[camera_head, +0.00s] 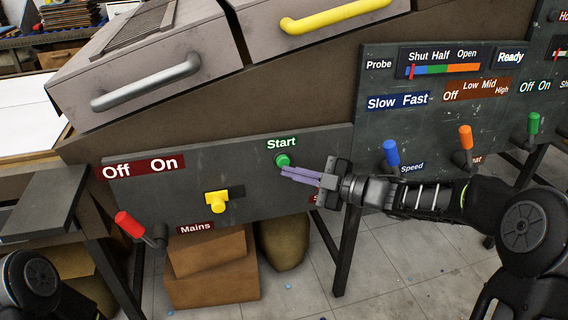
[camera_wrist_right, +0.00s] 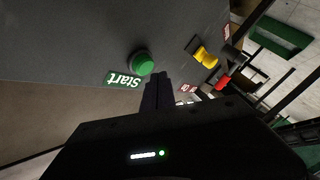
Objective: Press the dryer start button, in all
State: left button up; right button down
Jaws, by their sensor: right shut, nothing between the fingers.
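The green start button (camera_head: 282,160) is on the dark grey panel below its green "Start" label (camera_head: 281,142). My right gripper (camera_head: 284,173) is shut and empty, its purple-grey fingers reaching in from the right with the tips just below the button. In the right wrist view the round green button (camera_wrist_right: 141,63) shows beside the fingertips (camera_wrist_right: 162,77), a little up and left of them. I cannot tell whether the tips touch the panel. My left gripper is out of view; only part of my left arm shows at lower left.
A yellow switch (camera_head: 216,201) and a red Mains lever (camera_head: 130,225) are left of the button. Blue (camera_head: 391,152), orange (camera_head: 465,137) and green (camera_head: 533,123) levers are on the right panel, close to my right arm. Cardboard boxes (camera_head: 210,283) stand below.

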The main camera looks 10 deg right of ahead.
jog(key=shift+w, duration=0.1)
jog(key=shift+w, duration=0.35)
jog(key=shift+w+p, duration=0.35)
jog(key=shift+w, duration=0.15)
dwell(0.9)
jog(key=shift+s, duration=0.95)
jog(key=s, duration=0.5)
jog(key=shift+d, duration=0.15)
dwell(0.8)
